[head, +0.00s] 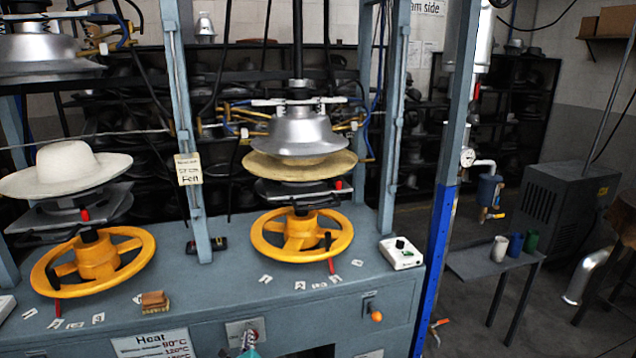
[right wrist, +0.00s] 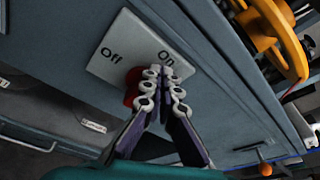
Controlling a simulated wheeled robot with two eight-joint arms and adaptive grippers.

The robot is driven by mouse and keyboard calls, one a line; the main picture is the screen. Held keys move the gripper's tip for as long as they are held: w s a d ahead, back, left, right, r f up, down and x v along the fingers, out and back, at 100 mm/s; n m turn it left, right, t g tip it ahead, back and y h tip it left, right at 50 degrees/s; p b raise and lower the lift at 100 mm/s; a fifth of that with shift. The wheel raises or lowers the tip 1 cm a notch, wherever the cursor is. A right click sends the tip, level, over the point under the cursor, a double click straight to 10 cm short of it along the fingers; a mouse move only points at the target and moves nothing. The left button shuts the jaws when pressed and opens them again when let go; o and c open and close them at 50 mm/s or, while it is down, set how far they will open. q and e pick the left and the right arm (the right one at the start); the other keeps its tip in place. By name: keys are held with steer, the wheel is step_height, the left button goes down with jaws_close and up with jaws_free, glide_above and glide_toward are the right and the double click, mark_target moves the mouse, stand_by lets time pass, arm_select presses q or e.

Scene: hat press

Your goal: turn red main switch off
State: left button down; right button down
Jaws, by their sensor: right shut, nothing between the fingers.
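The red main switch (right wrist: 131,84) shows in the right wrist view, mostly hidden behind my fingers. It sits on a pale plate (right wrist: 115,50) marked "Off" on the left and "On" on the right. My right gripper (right wrist: 166,74) is shut and empty, with its fingertips over the plate just below the word "On". The fingers overlap the switch's right side; I cannot tell whether they touch it. In the head view the plate (head: 236,328) is on the machine's front, with my right gripper (head: 249,338) in front of it at the bottom edge. My left gripper is not in view.
Two yellow handwheels (head: 93,262) and (head: 301,236) stand on the blue machine bench (head: 222,285). An orange-knobbed lever (head: 376,316) sticks out of the front panel right of the switch. A "Heat" sign (head: 153,344) is to its left.

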steer(key=shift+f, duration=0.15)
stand_by(0.5)
steer(key=shift+s+a+f, duration=0.1)
steer(key=shift+s+a, duration=0.05)
steer(key=shift+a, duration=0.25)
steer(key=shift+s+a+f, duration=0.1)
steer(key=shift+a+f, duration=0.1)
steer(key=shift+a, duration=0.3)
steer(key=shift+s+a+f, duration=0.2)
steer(key=shift+a+f, duration=0.45)
steer(key=shift+a, duration=0.1)
stand_by(0.4)
steer(key=f+v, duration=0.1)
steer(key=v, duration=0.5)
stand_by(0.4)
steer(key=shift+s+d+r, duration=0.1)
